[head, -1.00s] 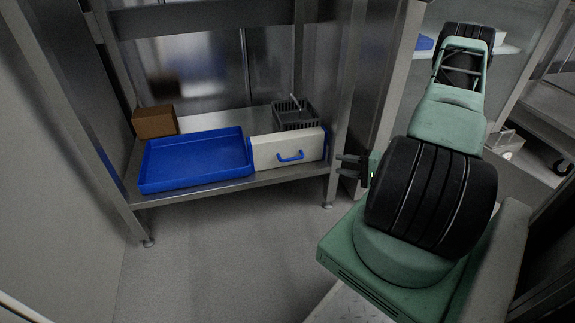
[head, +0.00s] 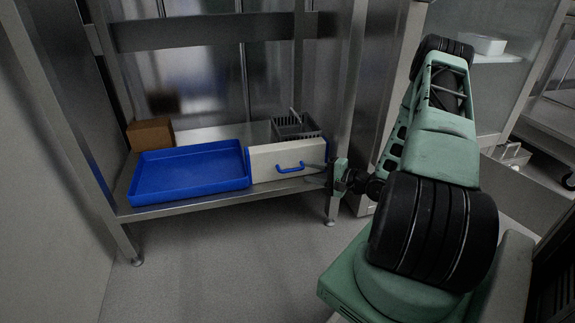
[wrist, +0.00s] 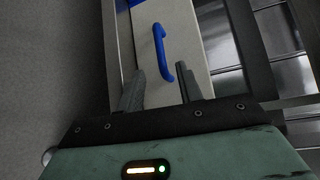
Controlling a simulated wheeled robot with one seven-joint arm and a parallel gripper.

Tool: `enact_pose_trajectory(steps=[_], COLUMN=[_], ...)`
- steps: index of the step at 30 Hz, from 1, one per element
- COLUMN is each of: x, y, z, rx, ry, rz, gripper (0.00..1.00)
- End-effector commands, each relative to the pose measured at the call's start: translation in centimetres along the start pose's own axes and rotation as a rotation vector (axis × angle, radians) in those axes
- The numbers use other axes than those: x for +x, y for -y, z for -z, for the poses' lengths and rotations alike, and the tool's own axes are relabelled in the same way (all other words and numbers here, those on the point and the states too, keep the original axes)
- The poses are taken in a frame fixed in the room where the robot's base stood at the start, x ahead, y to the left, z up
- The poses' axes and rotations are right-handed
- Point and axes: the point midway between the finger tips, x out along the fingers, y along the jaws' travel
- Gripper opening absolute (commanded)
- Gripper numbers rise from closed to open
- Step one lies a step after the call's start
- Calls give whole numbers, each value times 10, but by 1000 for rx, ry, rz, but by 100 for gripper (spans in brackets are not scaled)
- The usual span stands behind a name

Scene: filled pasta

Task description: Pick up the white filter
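My gripper (head: 318,174) is at the filter's right end in the head view. In the wrist view my gripper (wrist: 160,78) is open and empty, its two fingers apart and pointing at the handle. I see no contact with the handle.
A blue tray (head: 190,183) lies left of the filter. A brown box (head: 150,133) and a grey basket (head: 296,128) are behind on the shelf (head: 135,211). A steel post (head: 345,110) stands close to my gripper. The floor in front is clear.

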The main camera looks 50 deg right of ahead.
Motion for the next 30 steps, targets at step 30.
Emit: enact_pose_trajectory(steps=[30], x=[47], y=[3], z=[-2], rx=[-1], ry=[1], rz=[0], gripper=[0])
